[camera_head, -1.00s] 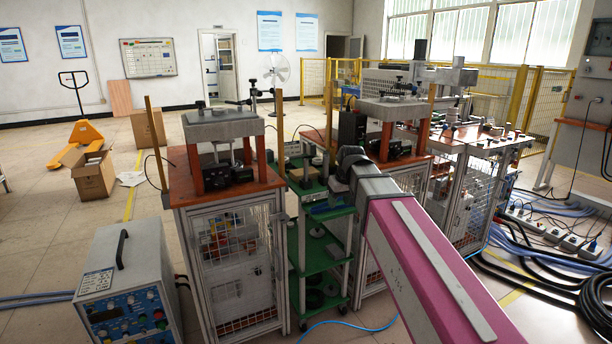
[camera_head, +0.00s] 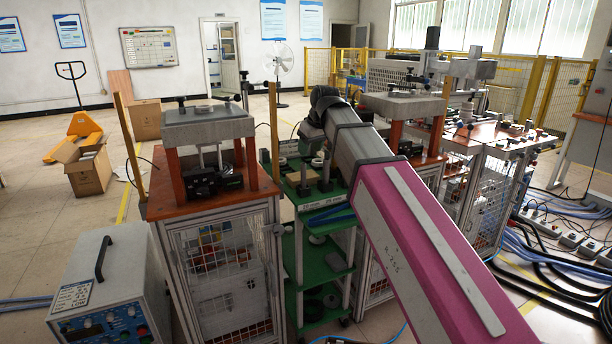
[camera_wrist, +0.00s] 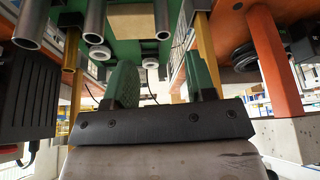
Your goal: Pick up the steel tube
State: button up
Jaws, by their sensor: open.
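Several steel tubes stand on a green rack shelf (camera_head: 338,184); two of them, a left tube (camera_head: 303,178) and a right tube (camera_head: 325,176), show beside my arm in the head view. The wrist view appears upside down, with a wide tube (camera_wrist: 32,22), a middle tube (camera_wrist: 95,22) and a tube near the centre (camera_wrist: 161,18) at its top edge. My gripper (camera_wrist: 162,78) shows two green fingers spread apart with nothing between them. The central tube lies beyond the gap, apart from the fingers. In the head view my arm hides the gripper.
A left press table (camera_head: 210,195) with orange posts stands close to the rack, and another press (camera_head: 402,106) stands close on its right. A thin yellow post (camera_head: 273,135) rises beside the rack. Cables (camera_head: 560,270) lie at right.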

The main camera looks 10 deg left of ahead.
aim_at(302, 171)
jog(key=shift+x, duration=5.4)
jog(key=shift+s, duration=0.2)
grip_shut()
